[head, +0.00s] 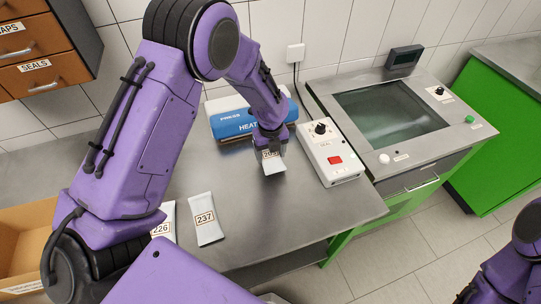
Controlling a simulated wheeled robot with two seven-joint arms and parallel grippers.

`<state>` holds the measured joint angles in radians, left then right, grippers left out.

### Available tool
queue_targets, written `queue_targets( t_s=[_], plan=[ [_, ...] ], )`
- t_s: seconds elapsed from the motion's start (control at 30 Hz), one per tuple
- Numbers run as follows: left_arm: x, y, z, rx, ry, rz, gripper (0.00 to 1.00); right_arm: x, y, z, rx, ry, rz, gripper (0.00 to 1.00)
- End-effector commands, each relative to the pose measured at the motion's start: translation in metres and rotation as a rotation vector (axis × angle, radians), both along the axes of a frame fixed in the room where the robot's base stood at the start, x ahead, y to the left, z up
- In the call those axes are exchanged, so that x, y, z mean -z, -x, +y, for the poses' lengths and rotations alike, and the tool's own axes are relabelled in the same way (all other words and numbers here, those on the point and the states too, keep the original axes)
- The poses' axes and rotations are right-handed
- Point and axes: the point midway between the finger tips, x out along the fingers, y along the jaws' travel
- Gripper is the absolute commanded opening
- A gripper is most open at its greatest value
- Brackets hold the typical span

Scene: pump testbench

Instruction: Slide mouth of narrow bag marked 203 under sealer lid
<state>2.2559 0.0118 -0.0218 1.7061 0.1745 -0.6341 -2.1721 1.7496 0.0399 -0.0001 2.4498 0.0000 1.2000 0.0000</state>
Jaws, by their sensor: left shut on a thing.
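My left gripper (269,143) points down over the steel bench and is shut on a small pale bag (274,168). The bag's label sits right below the fingers and is partly covered; it seems to begin with 20. The bag hangs at the front right of the blue sealer (232,125), whose lid bears the words PRESS and HEAT. My arm hides part of the sealer, and I cannot tell whether the bag's mouth is under the lid. My right gripper is out of view; only purple parts of mine show at the lower right.
Bags marked 237 (206,218) and 226 (168,221) lie on the bench (330,213). A white control box (328,153) with a knob and red button stands right of the sealer. A cardboard box (25,240) is at left. The bench's front middle is clear.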

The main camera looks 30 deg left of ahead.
Motion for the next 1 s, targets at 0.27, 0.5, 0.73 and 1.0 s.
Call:
queue_targets(
  t_s=[0.27, 0.5, 0.73, 1.0],
  plan=[
    [0.007, -0.010, 0.011, -0.003, 0.000, -0.003, 0.27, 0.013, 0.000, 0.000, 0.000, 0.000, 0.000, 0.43],
    [0.006, -0.019, 0.022, -0.004, 0.001, -0.002, 0.27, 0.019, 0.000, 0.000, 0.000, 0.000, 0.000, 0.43],
    [0.005, -0.029, 0.031, -0.003, 0.002, -0.002, 0.27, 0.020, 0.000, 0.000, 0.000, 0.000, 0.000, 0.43],
    [0.005, -0.037, 0.041, -0.002, 0.001, -0.001, 0.27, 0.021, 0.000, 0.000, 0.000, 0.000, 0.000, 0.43]
  ],
)
